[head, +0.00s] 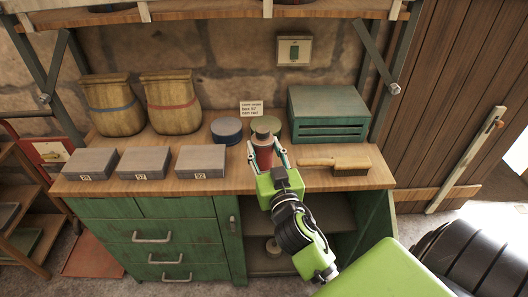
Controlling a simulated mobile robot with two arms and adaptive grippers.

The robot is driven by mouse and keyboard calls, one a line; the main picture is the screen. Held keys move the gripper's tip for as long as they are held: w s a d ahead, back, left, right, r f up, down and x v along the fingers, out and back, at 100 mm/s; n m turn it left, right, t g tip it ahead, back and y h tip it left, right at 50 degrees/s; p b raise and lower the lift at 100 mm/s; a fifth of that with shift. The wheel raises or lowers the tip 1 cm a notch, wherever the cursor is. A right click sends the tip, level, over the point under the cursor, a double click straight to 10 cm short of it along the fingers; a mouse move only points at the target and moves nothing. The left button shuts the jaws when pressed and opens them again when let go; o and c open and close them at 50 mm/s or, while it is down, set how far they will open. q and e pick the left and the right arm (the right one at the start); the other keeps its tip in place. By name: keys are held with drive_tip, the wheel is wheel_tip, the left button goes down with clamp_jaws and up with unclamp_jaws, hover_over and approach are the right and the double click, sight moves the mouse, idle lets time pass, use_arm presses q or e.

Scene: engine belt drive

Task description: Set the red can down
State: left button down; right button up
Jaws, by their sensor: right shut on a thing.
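The red can (263,154) with a grey top stands upright between the fingers of my right gripper (266,160). The gripper is shut on it, at the middle of the wooden workbench top (240,180). I cannot tell whether the can's base touches the bench, as the gripper hides its lower part. A note card (250,108) with several lines of writing, partly legible as "can red", stands behind it. My left gripper is not in view.
A blue round tin (226,130) and a green round tin (267,125) stand just behind. A brush (337,163) lies right of the can, and a green slatted crate (328,114) stands behind it. Three grey numbered boxes (201,162) line the front left. Two sacks (171,103) stand back left.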

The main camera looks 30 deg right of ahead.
drive_tip(key=w+d+f, duration=0.2)
drive_tip(key=f, duration=0.1)
drive_tip(key=w+d+f+b, duration=0.1)
drive_tip(key=w+d+f, duration=0.1)
drive_tip(key=w+f, duration=0.1)
drive_tip(key=w+d+f+b, duration=0.1)
drive_tip(key=w+d+f, duration=0.1)
drive_tip(key=w+f, duration=0.1)
drive_tip(key=shift+w+f, duration=0.2)
drive_tip(key=shift+f, duration=0.65)
drive_tip(key=shift+a+f, duration=0.15)
drive_tip(key=shift+f, duration=0.1)
drive_tip(key=shift+f, duration=0.2)
drive_tip(key=o, duration=1.3)
drive_tip(key=shift+o, duration=0.5)
drive_tip(key=shift+s, duration=0.1)
